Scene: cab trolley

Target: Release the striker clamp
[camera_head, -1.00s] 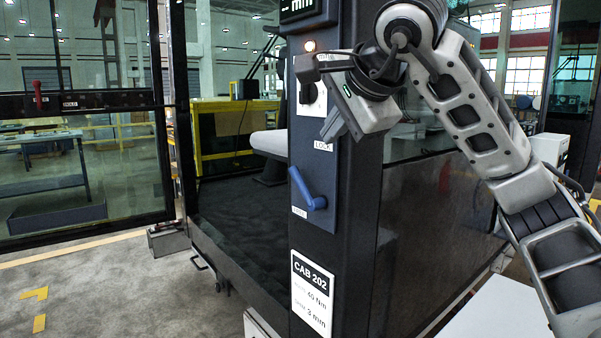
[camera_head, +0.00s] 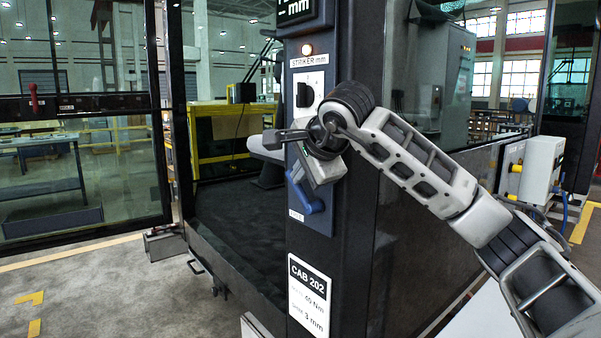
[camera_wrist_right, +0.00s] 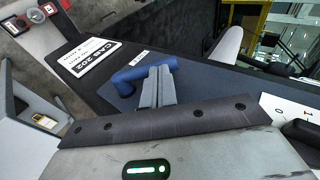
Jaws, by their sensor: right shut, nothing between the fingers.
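The blue clamp lever (camera_head: 309,205) is mounted on the blue plate of the dark cab post. Its grip end points to the lower right, just above a small white label. My right gripper (camera_head: 304,172) is shut and empty, in front of the lever's upper part, and hides some of it. In the right wrist view the shut fingers (camera_wrist_right: 157,88) overlap the blue lever (camera_wrist_right: 143,73); I cannot tell whether they touch it. My left gripper is not in view.
Above the lever are a black knob (camera_head: 305,95), a "STRIKER mm" label (camera_head: 314,61) and a lit lamp (camera_head: 307,49). A "CAB 202" card (camera_head: 309,295) is lower on the post. A glass door (camera_head: 85,120) stands open at left.

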